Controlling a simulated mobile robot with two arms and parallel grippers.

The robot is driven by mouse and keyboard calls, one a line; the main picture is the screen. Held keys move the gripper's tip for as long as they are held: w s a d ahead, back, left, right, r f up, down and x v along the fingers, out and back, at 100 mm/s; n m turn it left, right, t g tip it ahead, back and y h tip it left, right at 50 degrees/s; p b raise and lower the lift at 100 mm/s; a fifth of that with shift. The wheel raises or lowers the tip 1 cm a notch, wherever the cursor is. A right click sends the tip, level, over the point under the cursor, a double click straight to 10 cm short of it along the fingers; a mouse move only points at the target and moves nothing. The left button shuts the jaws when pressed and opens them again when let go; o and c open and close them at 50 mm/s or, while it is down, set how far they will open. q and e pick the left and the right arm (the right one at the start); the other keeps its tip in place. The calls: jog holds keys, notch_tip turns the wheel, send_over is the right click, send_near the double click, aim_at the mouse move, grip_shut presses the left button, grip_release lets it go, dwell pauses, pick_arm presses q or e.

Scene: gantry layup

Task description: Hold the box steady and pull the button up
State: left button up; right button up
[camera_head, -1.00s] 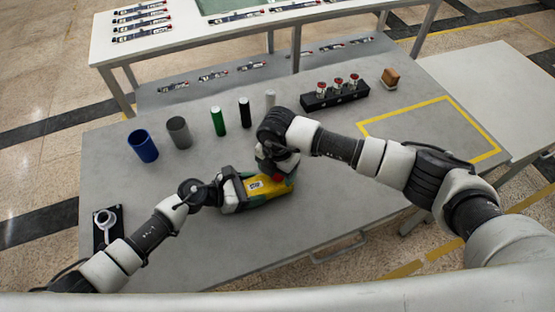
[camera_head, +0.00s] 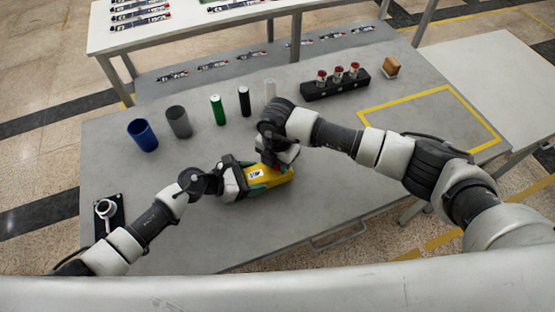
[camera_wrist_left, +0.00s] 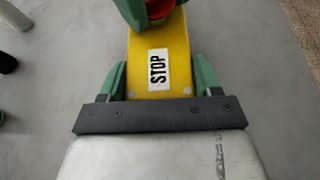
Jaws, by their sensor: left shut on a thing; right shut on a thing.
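The box is yellow with a white STOP label (camera_wrist_left: 158,69) and lies on the grey table (camera_head: 330,205). The box (camera_head: 277,178) also shows in the left wrist view (camera_wrist_left: 160,40). My left gripper (camera_wrist_left: 161,75) is shut on the box, one green finger along each long side. My right gripper (camera_head: 282,163) comes down from above at the box's far end. It is shut on the red button (camera_wrist_left: 158,7), whose edge shows between its green fingers at the top of the left wrist view. The rest of the button is hidden.
A blue cup (camera_head: 143,136), a grey cup (camera_head: 179,122) and several slim cylinders stand behind the box. A black rack (camera_head: 336,88) with red-topped pieces and a brown block (camera_head: 390,67) are at the back right. The yellow-outlined area is clear.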

jog(key=shift+r, duration=0.2)
jog(key=o, duration=1)
jog(key=shift+c, duration=0.2)
notch_tip(320, 180, up, 12)
pick_arm(q)
jog(key=o, duration=1.1)
